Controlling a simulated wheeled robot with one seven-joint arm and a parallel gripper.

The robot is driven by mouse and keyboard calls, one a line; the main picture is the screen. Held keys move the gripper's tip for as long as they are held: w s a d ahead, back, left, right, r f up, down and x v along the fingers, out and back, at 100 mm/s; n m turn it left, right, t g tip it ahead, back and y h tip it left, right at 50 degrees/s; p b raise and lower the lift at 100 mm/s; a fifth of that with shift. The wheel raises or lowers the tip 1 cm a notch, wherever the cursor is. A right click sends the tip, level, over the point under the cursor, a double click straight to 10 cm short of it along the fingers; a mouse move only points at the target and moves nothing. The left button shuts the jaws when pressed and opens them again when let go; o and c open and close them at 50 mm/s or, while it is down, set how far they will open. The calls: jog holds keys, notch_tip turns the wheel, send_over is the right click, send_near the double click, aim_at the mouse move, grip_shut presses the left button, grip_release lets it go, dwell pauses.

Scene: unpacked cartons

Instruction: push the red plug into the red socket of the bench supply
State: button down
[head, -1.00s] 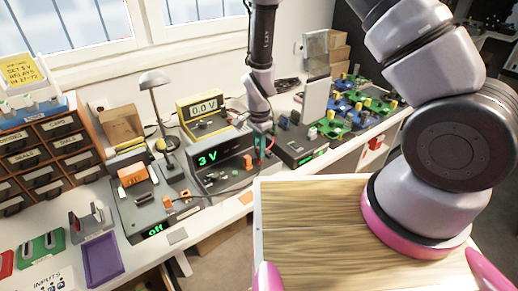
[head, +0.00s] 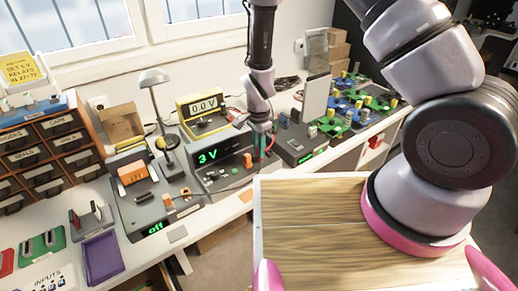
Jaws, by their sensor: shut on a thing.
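The bench supply (head: 222,172) is the dark grey box with a green "3 V" display, left of centre on the white bench. A small red-orange patch (head: 248,160) at the right of its front looks like the red socket. My gripper (head: 262,153) points down at the right end of the supply, close to that patch. It is shut on the red plug (head: 270,143), of which only a bit of red shows by the fingers. The plug's tip is hidden, and I cannot tell whether it touches the socket.
A yellow meter (head: 203,106) reading 0.0 V stands behind the supply. A grey unit reading "off" (head: 140,203) and a desk lamp (head: 156,80) are to the left. A grey device (head: 300,143) and green and blue boards (head: 350,108) are to the right. A thin dark cable crosses the supply's front.

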jog(key=shift+f, duration=0.3)
dwell(0.4)
jog(key=c, duration=0.7)
grip_release()
